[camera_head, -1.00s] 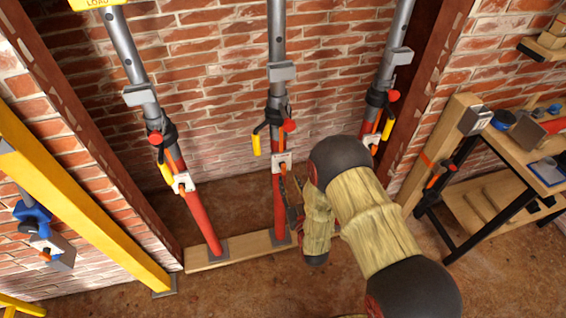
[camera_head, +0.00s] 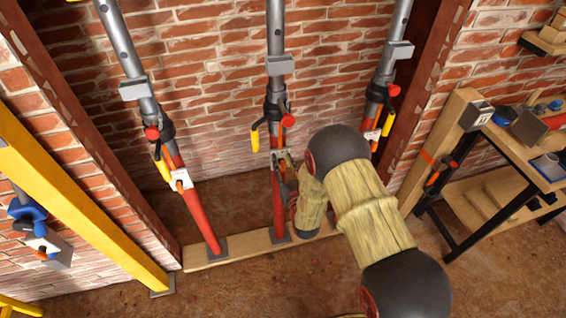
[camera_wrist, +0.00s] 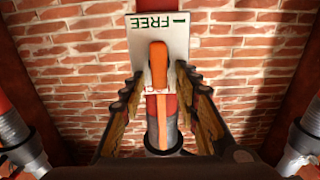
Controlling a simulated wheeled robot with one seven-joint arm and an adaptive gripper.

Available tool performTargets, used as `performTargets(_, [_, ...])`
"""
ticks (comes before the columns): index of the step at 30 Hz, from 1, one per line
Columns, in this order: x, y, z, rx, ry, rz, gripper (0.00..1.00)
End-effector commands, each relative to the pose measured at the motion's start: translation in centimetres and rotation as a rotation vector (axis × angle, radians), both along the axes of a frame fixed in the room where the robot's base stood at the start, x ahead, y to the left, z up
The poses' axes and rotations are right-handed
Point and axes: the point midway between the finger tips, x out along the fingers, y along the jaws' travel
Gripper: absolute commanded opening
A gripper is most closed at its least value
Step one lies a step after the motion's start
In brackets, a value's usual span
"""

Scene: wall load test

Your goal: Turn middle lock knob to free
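The middle prop, a grey tube above a red tube (camera_head: 278,218), stands upright against the brick wall. Its white lock plate is partly hidden behind my gripper (camera_head: 285,162) in the head view. In the wrist view the plate (camera_wrist: 143,42) shows the word FREE upside down with a dark mark beside it. The orange lock knob (camera_wrist: 158,65) lies lengthwise in line with the prop, over the plate. My gripper (camera_wrist: 160,77) has one finger on each side of the knob, with visible gaps, so it is open. Contact with the knob is not visible.
Similar props stand left (camera_head: 203,215) and right (camera_head: 371,147), each with a lock plate. A yellow handle (camera_head: 254,140) and a red knob (camera_head: 288,120) sit just above the middle lock. A wooden sill (camera_head: 243,245) runs underneath. A workbench (camera_head: 525,150) stands at right.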

Motion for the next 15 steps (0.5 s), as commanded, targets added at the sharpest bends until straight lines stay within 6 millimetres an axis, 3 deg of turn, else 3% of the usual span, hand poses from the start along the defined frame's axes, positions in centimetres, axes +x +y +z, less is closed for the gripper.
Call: performTargets(15, [-0.02, -0.06, -0.02, 0.0, 0.001, -0.001, 0.06])
